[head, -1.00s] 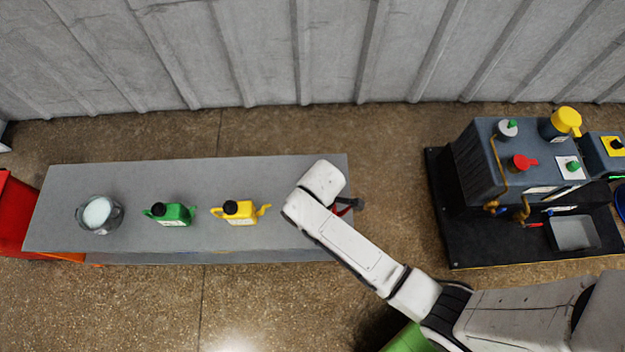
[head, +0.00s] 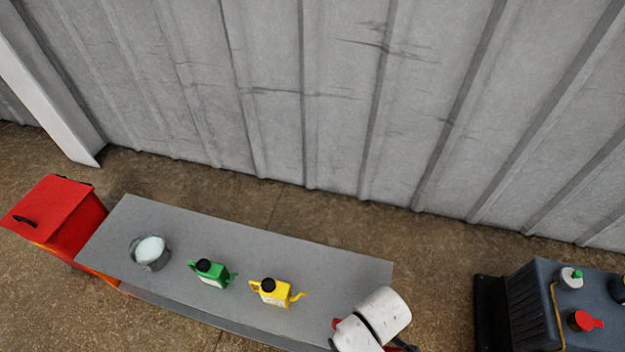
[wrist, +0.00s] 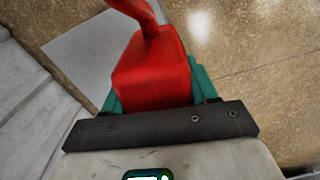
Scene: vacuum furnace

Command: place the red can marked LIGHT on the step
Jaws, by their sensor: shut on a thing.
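A red can (wrist: 152,75) with a red spout or handle fills the middle of the wrist view. My gripper (wrist: 155,88) is shut on it, with a teal finger at each side. No LIGHT mark shows on the faces in sight. In the head view my white wrist (head: 384,314) hides most of the gripper and can; a small red bit shows beside it, near the right end of the grey bench (head: 330,262). I cannot make out a step in these views.
A dark machine (head: 540,305) stands right, with floor between. A corrugated wall (head: 300,90) is behind.

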